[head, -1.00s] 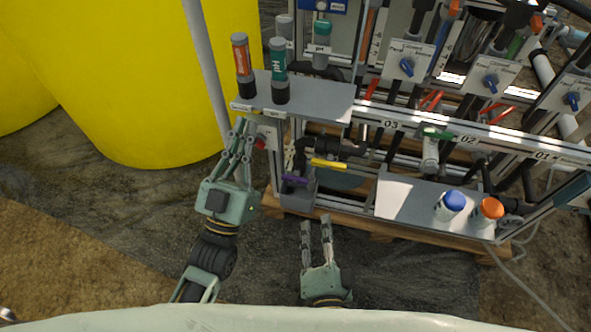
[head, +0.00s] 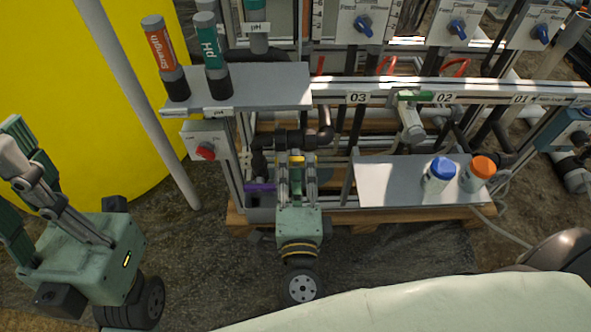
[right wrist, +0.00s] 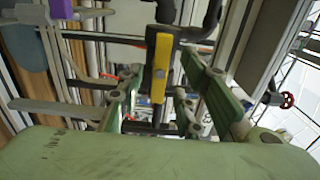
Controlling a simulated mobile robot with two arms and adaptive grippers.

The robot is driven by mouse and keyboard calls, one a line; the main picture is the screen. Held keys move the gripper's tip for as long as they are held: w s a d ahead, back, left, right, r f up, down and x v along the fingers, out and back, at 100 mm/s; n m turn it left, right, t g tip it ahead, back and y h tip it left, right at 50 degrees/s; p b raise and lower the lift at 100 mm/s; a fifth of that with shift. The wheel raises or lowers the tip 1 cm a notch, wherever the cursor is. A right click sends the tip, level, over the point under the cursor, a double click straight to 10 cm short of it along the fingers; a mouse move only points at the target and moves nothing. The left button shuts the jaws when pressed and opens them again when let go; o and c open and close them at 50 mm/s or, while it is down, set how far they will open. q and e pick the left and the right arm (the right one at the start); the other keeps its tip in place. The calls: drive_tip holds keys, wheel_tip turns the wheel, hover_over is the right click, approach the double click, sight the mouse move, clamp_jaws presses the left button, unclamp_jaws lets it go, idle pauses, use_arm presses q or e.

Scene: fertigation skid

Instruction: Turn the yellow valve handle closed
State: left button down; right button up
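The yellow valve handle (head: 297,160) is on the dark horizontal pipe (head: 286,139) low on the skid's left side. It also shows in the right wrist view (right wrist: 160,68), lying crosswise to the pipe there. My right gripper (head: 297,172) is at the handle from the front, one finger on each side. In the wrist view the fingers are spread, with gaps between them and the handle. My left gripper (head: 22,185) is at the left edge, away from the skid; its fingers are partly cut off, so its opening is unclear.
A purple handle (head: 260,187) sits just left of my right gripper. A grey shelf (head: 270,88) with labelled bottles is above. A red knob (head: 205,151) is at left. A lower shelf (head: 385,185) holds blue-capped and orange-capped bottles. Open floor lies in front.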

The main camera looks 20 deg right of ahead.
drive_tip(key=shift+w+d, duration=0.1)
drive_tip(key=shift+w, duration=0.35)
drive_tip(key=shift+c, duration=0.5)
clamp_jaws()
